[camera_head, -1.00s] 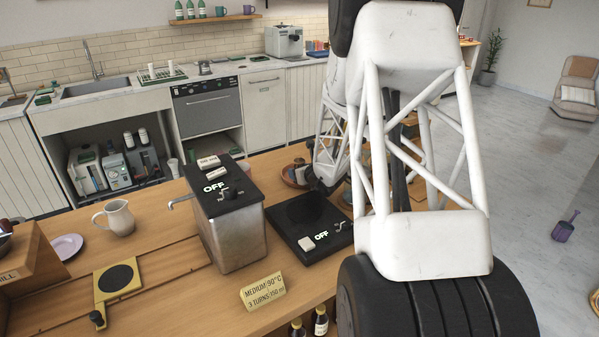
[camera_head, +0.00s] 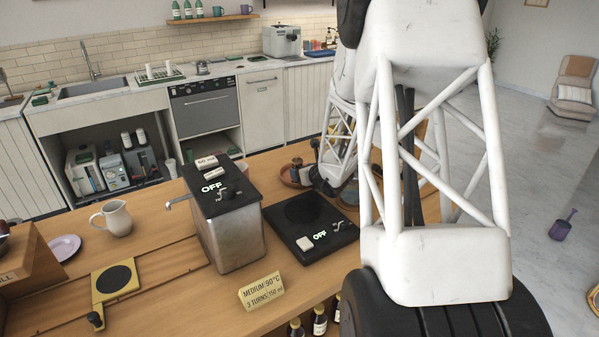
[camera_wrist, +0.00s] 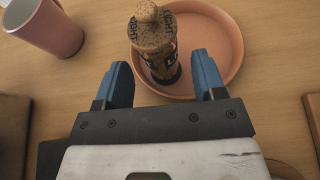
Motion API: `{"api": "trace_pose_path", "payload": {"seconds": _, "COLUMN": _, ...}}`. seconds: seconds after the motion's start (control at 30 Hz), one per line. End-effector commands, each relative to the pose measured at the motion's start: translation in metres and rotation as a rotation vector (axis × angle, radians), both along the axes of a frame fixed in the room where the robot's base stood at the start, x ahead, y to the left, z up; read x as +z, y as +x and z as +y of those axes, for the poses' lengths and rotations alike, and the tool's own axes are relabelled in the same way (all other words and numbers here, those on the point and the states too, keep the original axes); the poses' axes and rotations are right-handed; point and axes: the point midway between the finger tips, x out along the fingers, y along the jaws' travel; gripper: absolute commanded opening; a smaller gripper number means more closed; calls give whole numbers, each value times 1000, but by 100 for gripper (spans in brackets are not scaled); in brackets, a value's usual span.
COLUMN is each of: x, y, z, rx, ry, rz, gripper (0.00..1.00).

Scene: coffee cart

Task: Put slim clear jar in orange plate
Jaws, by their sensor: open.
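A slim jar (camera_wrist: 160,59) with a speckled, cork-like stopper, dark contents and black lettering stands in the orange plate (camera_wrist: 226,38) in the wrist view. It looks upright. My gripper (camera_wrist: 162,66) is open, its blue fingertips to either side of the jar's lower part, with visible gaps between fingers and jar. I cannot tell how far the fingers are above the plate.
A pink cup (camera_wrist: 48,27) stands left of the plate in the wrist view. The black hot plate (camera_head: 305,212), metal boiler box (camera_head: 235,237), cream pitcher (camera_head: 114,218) and yellow sign (camera_head: 261,292) are on the wooden counter. Bare wood lies around the plate.

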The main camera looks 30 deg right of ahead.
Motion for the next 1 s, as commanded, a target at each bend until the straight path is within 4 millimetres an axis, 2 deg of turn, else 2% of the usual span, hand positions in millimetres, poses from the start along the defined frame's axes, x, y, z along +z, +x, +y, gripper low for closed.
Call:
{"api": "trace_pose_path", "payload": {"seconds": 0.6, "x": 27, "y": -64, "z": 0, "rx": -1, "ry": -1, "rz": -1, "gripper": 64}}
{"api": "trace_pose_path", "payload": {"seconds": 1.0, "x": 31, "y": -75, "z": 0, "rx": 0, "ry": 0, "rz": -1, "gripper": 64}}
